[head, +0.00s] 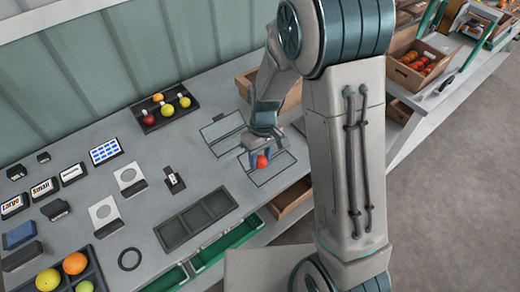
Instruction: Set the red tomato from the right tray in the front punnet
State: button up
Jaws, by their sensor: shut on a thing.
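My gripper (262,149) points down and is shut on a red tomato (262,162). The tomato shows below the fingers, over the front of two thin-outlined rectangular punnets (270,183). I cannot tell whether it touches the bottom or hangs just above it. The other punnet (222,128) lies behind it to the left and looks empty. A dark tray (150,128) at the back holds yellow tomatoes and small red and orange ones. Another dark tray (98,262) at the lower left holds yellow, orange and green tomatoes.
An empty two-compartment grey tray (195,218) lies left of the front punnet. Size signs (43,188), a blue-patterned panel (105,151), white cards (104,212) and a black ring (129,259) occupy the left bench. A wooden crate (290,98) stands behind my arm.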

jog(key=shift+s+f+b, duration=0.15)
jog(key=shift+f+b, duration=0.2)
jog(key=shift+f, duration=0.2)
jog(key=shift+f+b, duration=1.8)
jog(key=shift+f, duration=0.65)
jog(key=o, duration=0.8)
jog(key=c, duration=0.3)
jog(key=shift+r, duration=0.15)
jog(key=shift+c, duration=0.2)
jog(key=shift+r+p, duration=2.05)
jog(key=shift+r, duration=0.9)
